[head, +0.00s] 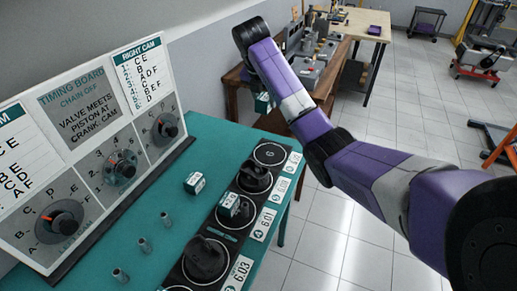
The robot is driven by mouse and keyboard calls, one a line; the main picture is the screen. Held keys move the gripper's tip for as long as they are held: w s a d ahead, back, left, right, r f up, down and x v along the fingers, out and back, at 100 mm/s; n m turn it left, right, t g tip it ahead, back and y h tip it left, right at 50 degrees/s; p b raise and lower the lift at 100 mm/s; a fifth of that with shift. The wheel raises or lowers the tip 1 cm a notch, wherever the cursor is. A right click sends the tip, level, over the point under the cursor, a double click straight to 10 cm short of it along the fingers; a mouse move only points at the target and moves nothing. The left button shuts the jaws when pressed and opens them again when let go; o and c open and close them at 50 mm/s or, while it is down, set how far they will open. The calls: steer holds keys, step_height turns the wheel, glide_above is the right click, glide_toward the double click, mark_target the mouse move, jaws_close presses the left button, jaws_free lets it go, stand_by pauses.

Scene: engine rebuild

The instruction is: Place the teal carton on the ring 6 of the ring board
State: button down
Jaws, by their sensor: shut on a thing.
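My arm reaches across the upper middle, and its wrist hides most of my gripper (259,92). A small teal carton (263,104) shows just below the wrist, held in the air beyond the teal table's far end; the fingertips on it are hardly visible. The ring board (221,230) is a black strip along the table's right edge, with white rings and number cards. Its farthest ring (270,153) is empty. Nearer rings hold dark round parts (255,178) (206,258) and a teal-and-white carton (229,205). I cannot tell which ring is 6.
Another teal-and-white carton (194,183) lies on the teal table (205,140), near several small grey pegs (144,244). The timing board (95,150) with dials stands along the left. A wooden bench (245,92) with parts stands behind.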

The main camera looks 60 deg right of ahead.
step_height(320, 180, down, 20)
steer(key=shift+r+p, duration=0.15)
steer(key=shift+p, duration=1.1)
steer(key=c, duration=0.9)
jaws_free()
steer(key=shift+o, duration=0.2)
steer(key=v, duration=1.2)
steer(key=shift+b, duration=0.35)
steer(key=shift+w, duration=0.1)
